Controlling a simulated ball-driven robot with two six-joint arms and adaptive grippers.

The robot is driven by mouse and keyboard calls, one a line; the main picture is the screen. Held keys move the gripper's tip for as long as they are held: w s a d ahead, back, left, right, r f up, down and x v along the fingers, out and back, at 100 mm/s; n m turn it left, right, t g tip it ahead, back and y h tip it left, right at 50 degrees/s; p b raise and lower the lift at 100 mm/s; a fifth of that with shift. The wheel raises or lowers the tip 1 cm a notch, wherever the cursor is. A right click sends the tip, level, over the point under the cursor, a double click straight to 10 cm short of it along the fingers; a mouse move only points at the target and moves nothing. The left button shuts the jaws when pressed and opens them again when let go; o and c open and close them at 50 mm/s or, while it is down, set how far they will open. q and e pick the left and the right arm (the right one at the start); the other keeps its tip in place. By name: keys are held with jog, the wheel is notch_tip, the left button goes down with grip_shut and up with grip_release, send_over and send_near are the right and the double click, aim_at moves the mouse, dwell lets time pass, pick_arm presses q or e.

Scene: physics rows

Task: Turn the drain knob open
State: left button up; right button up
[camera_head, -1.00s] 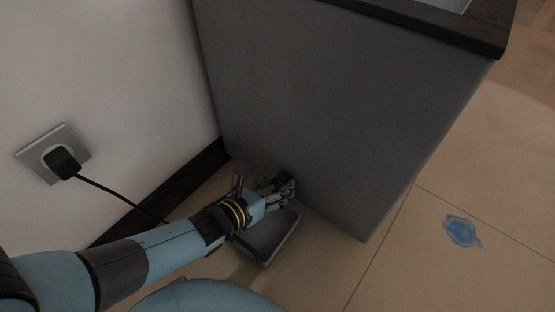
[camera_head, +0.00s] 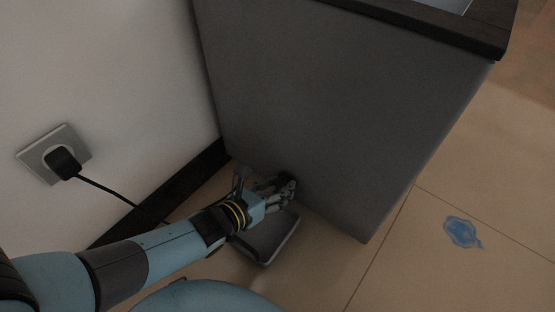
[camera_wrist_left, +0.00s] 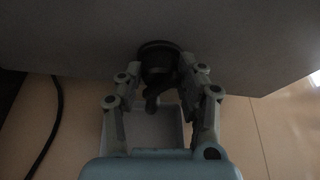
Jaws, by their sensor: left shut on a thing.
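The drain knob (camera_wrist_left: 157,66) is a dark round piece on the lower part of the grey cabinet side, seen in the left wrist view. My left gripper (camera_wrist_left: 160,85) is shut on it, with a finger on each side. In the head view my left gripper (camera_head: 284,188) is low against the cabinet (camera_head: 320,110), and its fingers mostly hide the knob. A shallow grey tray (camera_head: 285,238) lies on the floor under the gripper; it also shows below the knob in the left wrist view (camera_wrist_left: 150,128). My right gripper is not in view.
A black plug (camera_head: 62,161) sits in a wall socket at the left, and its cable (camera_head: 108,190) runs down behind my arm. A blue puddle (camera_head: 461,232) lies on the tiled floor at the right. The floor right of the cabinet is otherwise clear.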

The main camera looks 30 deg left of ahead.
pick_arm(q)
jog(key=shift+s+f, duration=0.2)
jog(key=o, duration=1.1)
jog(key=shift+w+r, duration=0.1)
jog(key=shift+o, duration=0.2)
jog(key=shift+r, duration=0.1)
notch_tip(320, 180, up, 10)
jog(key=shift+f, duration=0.1)
